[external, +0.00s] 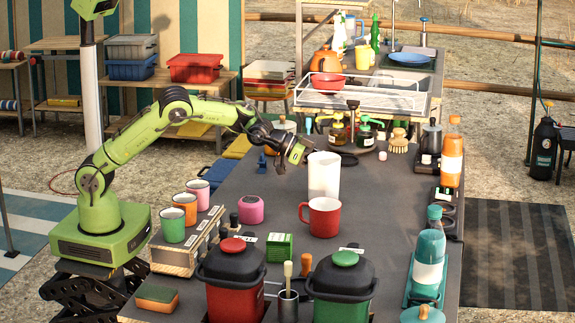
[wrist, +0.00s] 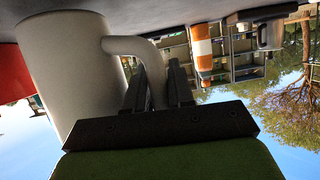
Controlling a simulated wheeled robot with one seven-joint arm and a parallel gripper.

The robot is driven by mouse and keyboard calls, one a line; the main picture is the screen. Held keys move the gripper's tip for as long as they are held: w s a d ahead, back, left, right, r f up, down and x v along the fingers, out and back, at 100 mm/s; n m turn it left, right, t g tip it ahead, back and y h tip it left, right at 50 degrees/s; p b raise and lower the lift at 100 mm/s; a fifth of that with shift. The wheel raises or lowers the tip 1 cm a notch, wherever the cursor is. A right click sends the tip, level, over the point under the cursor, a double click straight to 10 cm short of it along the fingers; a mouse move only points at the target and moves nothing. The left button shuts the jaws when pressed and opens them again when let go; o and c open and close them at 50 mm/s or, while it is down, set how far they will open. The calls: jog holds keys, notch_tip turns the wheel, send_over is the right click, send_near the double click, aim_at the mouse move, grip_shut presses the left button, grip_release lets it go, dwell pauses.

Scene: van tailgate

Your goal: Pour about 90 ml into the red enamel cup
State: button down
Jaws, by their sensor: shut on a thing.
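A tall white jug (external: 323,176) stands upright just behind the red enamel cup (external: 320,218) on the grey table, and partly overlaps it in the external view. My gripper (external: 302,152) is at the jug's upper left side. In the inverted wrist view, my gripper (wrist: 160,85) is shut on the jug's handle (wrist: 140,47), beside the jug's body (wrist: 70,75). A red surface (wrist: 12,75), likely the cup, shows at the left edge there. I cannot see inside the jug or cup, nor tell whether the jug's base touches the table.
Red (external: 231,285) and green (external: 342,285) lidded canisters stand in front. Bottles (external: 429,260) line the right edge. The table right of the red cup is mostly clear.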

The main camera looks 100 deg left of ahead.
aim_at(329, 155)
jog(key=shift+d+r, duration=0.1)
jog(key=shift+r, duration=0.1)
jog(key=shift+w+d+r+m+y, duration=0.1)
jog(key=shift+d+r+m+y, duration=0.3)
jog(key=shift+d+r+m, duration=0.25)
jog(key=shift+w+d+r+m+g+y, duration=0.1)
jog(key=shift+d+r+m+g+y, duration=0.05)
jog(key=shift+d+r+m+y, duration=0.35)
jog(key=shift+w+d+r+m+g+y, duration=0.15)
jog(key=shift+d+r+m+y, duration=0.1)
jog(key=shift+r, duration=0.3)
jog(key=shift+w+d+r+m+y+p, duration=0.15)
jog(key=shift+d+r+m+y+p, duration=0.3)
jog(key=shift+d, duration=0.35)
jog(key=shift+w+d+r+m+y+p, duration=0.1)
jog(key=shift+w+d+r+m+y, duration=0.1)
jog(key=shift+d+r+m, duration=0.45)
jog(key=shift+d+r+y+p, duration=0.3)
jog(key=shift+d+p, duration=0.15)
jog(key=shift+d, duration=0.05)
jog(key=shift+d+r+m, duration=0.1)
jog(key=shift+r+m, duration=0.05)
jog(key=shift+m, duration=0.15)
jog(key=shift+w+d+r+m+g+y+p, duration=0.15)
jog(key=shift+d+r+m+y+p, duration=0.25)
jog(key=shift+r+p, duration=0.3)
jog(key=shift+w+d+r+m+g+y+p, duration=0.15)
jog(key=shift+d+r+m+y+p, duration=0.15)
jog(key=shift+d+r+m+p, duration=0.3)
